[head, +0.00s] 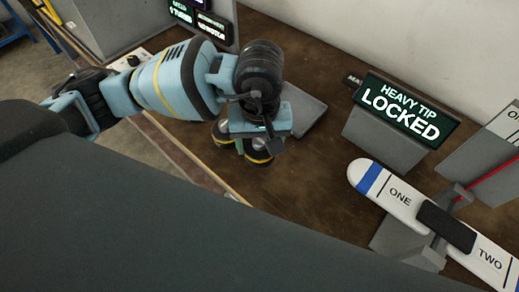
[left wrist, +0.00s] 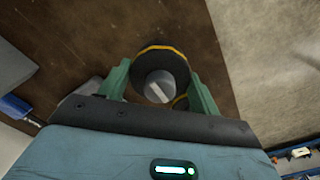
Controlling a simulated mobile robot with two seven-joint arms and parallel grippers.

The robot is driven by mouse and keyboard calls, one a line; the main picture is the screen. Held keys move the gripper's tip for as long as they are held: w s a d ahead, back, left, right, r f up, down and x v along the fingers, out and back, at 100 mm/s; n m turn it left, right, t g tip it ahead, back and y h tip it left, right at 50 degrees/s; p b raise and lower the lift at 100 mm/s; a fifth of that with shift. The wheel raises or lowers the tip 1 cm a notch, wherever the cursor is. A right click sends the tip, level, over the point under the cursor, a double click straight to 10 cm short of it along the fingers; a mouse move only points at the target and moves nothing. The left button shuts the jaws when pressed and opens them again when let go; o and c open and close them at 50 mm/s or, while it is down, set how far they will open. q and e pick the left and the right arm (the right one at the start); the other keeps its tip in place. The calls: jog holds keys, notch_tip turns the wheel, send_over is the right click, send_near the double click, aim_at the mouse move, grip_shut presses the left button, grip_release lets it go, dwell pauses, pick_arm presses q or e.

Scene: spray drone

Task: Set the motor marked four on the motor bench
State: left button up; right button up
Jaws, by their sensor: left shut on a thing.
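My left gripper (head: 247,148) points down low over the brown bench top, left of the middle of the head view. Its green fingers are shut on a dark round motor with a yellow rim (head: 258,156). In the left wrist view the motor (left wrist: 160,62) sits between the fingers, with a grey slotted cap facing the camera. A second dark round part with a yellow rim (head: 222,134) is close beside it, partly hidden by the gripper. No number on either is readable. The motor bench cannot be told for certain. My right gripper is not in view.
A grey slab (head: 304,112) lies just right of the gripper. A grey stand carries a sign (head: 405,108) reading HEAVY TIP LOCKED. A white beam (head: 397,196) marked ONE and TWO rests at the right. The brown top (head: 295,185) is clear in the middle.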

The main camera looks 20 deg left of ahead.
aim_at(260, 153)
pick_arm(q)
jog(key=shift+f, duration=1.75)
jog(key=shift+d, duration=0.1)
jog(key=shift+f, duration=0.15)
jog(key=o, duration=1.4)
notch_tip(260, 153, up, 12)
jog(key=shift+r, duration=0.15)
